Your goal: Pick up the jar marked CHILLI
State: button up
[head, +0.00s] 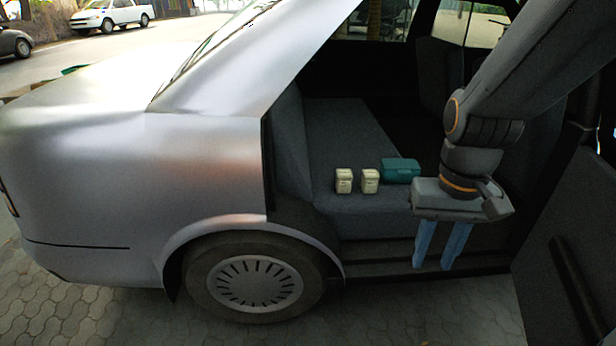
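Two small cream jars stand side by side on the grey car seat, a left jar (344,181) and a right jar (370,181). Both look upright and have markings on the front. The markings are too small to read, so I cannot tell which is CHILLI. My gripper (433,266) is to the right of the jars and lower in the picture, in front of the door sill. Its two blue fingers point down and are apart, with nothing between them.
A teal box (401,170) sits on the seat (350,137) just right of the jars. The silver car body (170,170) and rear wheel (255,283) bound the opening at left. An open door (568,250) stands at right. The seat behind the jars is clear.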

aim_at(344, 176)
jog(key=i, duration=1.1)
jog(key=z, duration=0.4)
